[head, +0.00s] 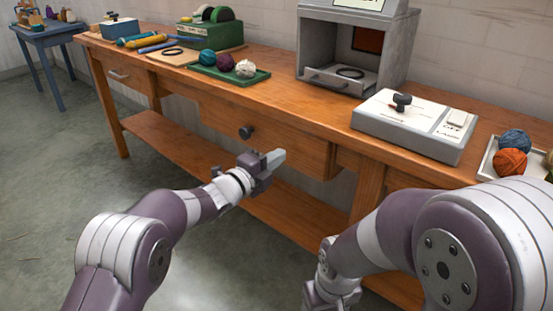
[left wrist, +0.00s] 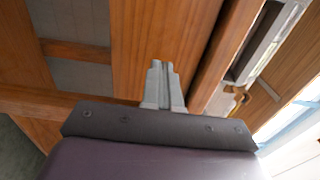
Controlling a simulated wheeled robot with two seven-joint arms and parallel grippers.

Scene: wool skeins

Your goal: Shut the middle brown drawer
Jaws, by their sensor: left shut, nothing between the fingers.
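The middle brown drawer (head: 290,143) is in the workbench's front in the head view, with a dark round knob (head: 246,131) on its face. It appears to stand out from the bench front, with a gap at its right end. My left gripper (head: 278,157) is shut and empty, in front of the drawer's face, to the right of and below the knob. I cannot tell whether it touches the wood. In the left wrist view its closed fingers (left wrist: 164,68) point at brown wood. My right gripper (head: 332,296) is low in the head view, its fingers unclear.
The wooden bench (head: 285,105) carries a grey box-like station (head: 312,45), a grey-white switch box (head: 416,125) and a green tray (head: 202,72) with wool balls. Another drawer (head: 118,75) is at the left. A lower shelf (head: 170,142) runs beneath. Open floor lies at the left.

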